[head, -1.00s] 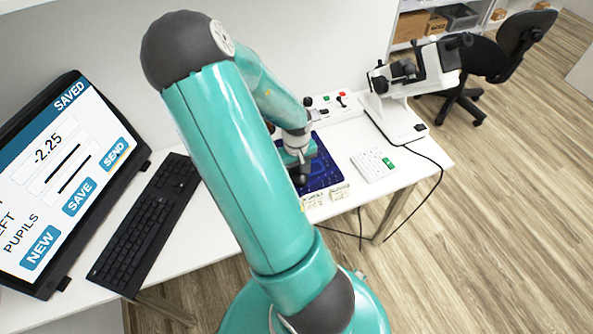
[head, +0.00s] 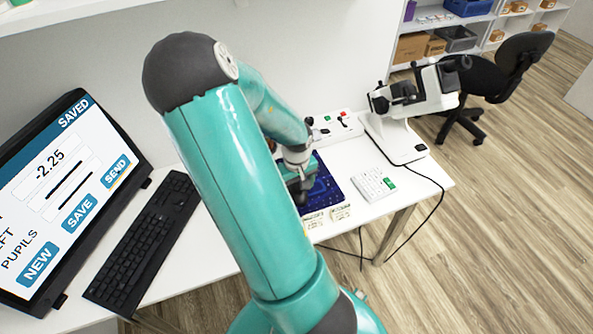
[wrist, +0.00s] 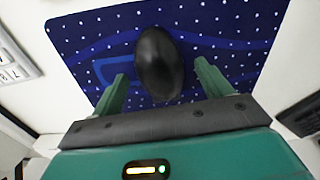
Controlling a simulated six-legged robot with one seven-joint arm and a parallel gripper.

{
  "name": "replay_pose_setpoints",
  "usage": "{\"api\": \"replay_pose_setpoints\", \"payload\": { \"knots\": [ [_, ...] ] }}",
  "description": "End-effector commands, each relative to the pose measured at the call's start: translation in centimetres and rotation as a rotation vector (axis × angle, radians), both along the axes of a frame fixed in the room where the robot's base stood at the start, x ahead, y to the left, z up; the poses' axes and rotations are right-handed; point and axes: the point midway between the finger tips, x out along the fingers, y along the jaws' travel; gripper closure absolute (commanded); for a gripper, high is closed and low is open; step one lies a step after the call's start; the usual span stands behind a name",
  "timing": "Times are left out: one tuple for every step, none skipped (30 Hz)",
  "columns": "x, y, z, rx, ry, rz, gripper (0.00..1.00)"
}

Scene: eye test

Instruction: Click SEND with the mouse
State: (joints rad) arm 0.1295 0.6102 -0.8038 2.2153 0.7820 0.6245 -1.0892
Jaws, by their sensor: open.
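The black mouse (wrist: 159,63) lies on a dark blue dotted mouse pad (wrist: 215,22) in the wrist view. My gripper (wrist: 160,82) is open, with one green finger on each side of the mouse's near end and a gap to each. I cannot tell how high the fingers are above the pad. In the head view my arm hides most of the gripper and the mouse, and part of the pad (head: 325,190) shows. The monitor (head: 60,200) at the left shows SAVED, -2.25 and the buttons NEW, SAVE and SEND (head: 116,171). A small pointer mark appears on SEND.
A black keyboard (head: 143,243) lies between the monitor and my arm. Right of the pad are a white keypad (head: 373,185) and a white instrument (head: 400,130) with a cable. A white control box (head: 336,126) stands behind the pad. Paper notes (head: 327,215) lie at the pad's front edge.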

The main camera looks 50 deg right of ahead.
Motion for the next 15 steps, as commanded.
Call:
{"api": "replay_pose_setpoints", "payload": {
  "knots": [
    [0.1, 0.0, 0.9, -0.001, -0.005, 0.002, 0.22],
    [0.1, 0.1, 1.5, -0.001, -0.005, 0.003, 0.22],
    [0.2, 0.0, 2.3, -0.002, -0.006, 0.003, 0.22],
    [0.2, 0.0, 2.9, -0.002, -0.007, 0.003, 0.22],
    [0.2, 0.1, 3.6, -0.001, -0.007, 0.003, 0.22],
    [0.2, 0.1, 4.5, -0.002, -0.007, 0.003, 0.22],
    [0.2, 0.1, 5.1, -0.002, -0.007, 0.004, 0.22],
    [0.3, 0.1, 5.8, -0.001, -0.007, 0.004, 0.22],
    [0.2, 0.1, 6.7, -0.002, -0.007, 0.004, 0.22],
    [0.2, 0.1, 7.3, -0.001, -0.007, 0.003, 0.22],
    [0.3, 0.1, 7.9, -0.001, -0.006, 0.004, 0.22],
    [0.2, 0.1, 8.7, -0.001, -0.007, 0.004, 0.22],
    [0.2, 0.1, 9.3, 0.0, -0.005, 0.003, 0.22],
    [0.2, 0.1, 9.8, 0.0, -0.005, 0.003, 0.22],
    [0.2, 0.1, 10.4, -0.001, -0.004, 0.002, 0.22]
  ]
}}
